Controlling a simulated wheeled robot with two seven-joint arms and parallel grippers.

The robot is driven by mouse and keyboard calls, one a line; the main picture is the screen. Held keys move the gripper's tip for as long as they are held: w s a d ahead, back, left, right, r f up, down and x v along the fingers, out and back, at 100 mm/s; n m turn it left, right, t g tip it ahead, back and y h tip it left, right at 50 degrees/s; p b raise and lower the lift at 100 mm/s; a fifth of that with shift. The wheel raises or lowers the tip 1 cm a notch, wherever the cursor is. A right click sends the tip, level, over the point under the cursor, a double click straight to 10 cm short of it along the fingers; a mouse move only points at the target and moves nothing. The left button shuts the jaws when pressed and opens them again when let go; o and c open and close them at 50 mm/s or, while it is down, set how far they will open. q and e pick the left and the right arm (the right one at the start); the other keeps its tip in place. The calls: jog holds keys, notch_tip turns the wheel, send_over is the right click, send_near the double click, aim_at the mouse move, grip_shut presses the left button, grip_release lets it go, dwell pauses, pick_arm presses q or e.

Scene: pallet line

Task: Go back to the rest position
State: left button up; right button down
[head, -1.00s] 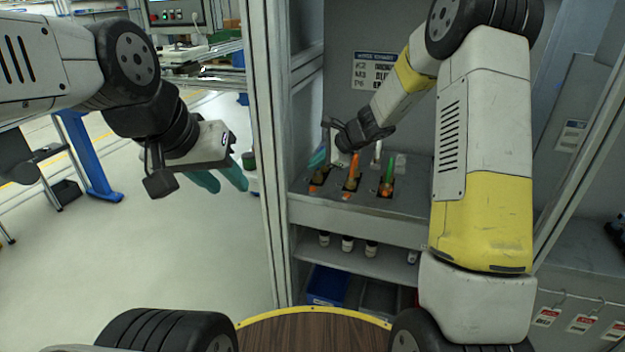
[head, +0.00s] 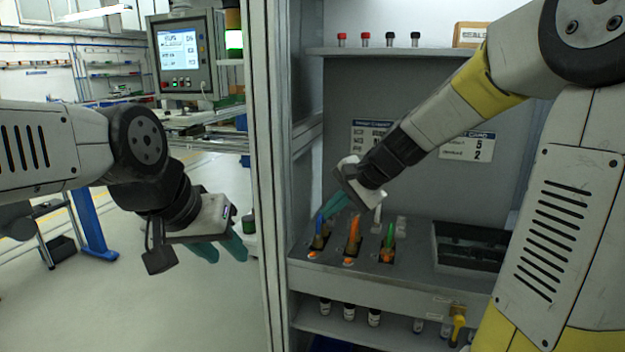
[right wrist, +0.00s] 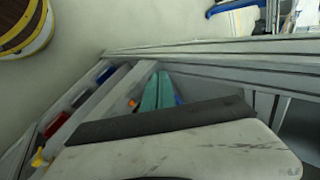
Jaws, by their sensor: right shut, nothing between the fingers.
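My right gripper (head: 328,210) is in front of the workstation's back panel, above the left end of a grey slotted block. Its teal fingers lie together in the right wrist view (right wrist: 158,90), with nothing between them. The fingertips are close to the top of a blue upright piece (head: 319,226); I cannot tell whether they touch it. My left gripper (head: 221,250) hangs over the open floor left of the cabinet post, its two teal fingers apart and empty.
An orange piece (head: 353,228) and a green piece (head: 389,238) stand in the block beside the blue one. A dark tray (head: 470,262) is to their right. A shelf with small capped vials (head: 390,40) is above. The cabinet post (head: 268,180) stands between my grippers.

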jog(key=s+d+r+n+h, duration=0.1)
jog(key=s+d+n, duration=0.1)
jog(key=s, duration=0.4)
jog(key=s+d+r+n+h, duration=0.1)
jog(key=s+d+n, duration=0.2)
jog(key=s, duration=0.4)
jog(key=s+d+r+n+t+h, duration=0.1)
jog(key=s+d+n+h, duration=0.1)
jog(key=s+d, duration=0.3)
jog(key=shift+s+n, duration=0.7)
jog(key=shift+s, duration=0.5)
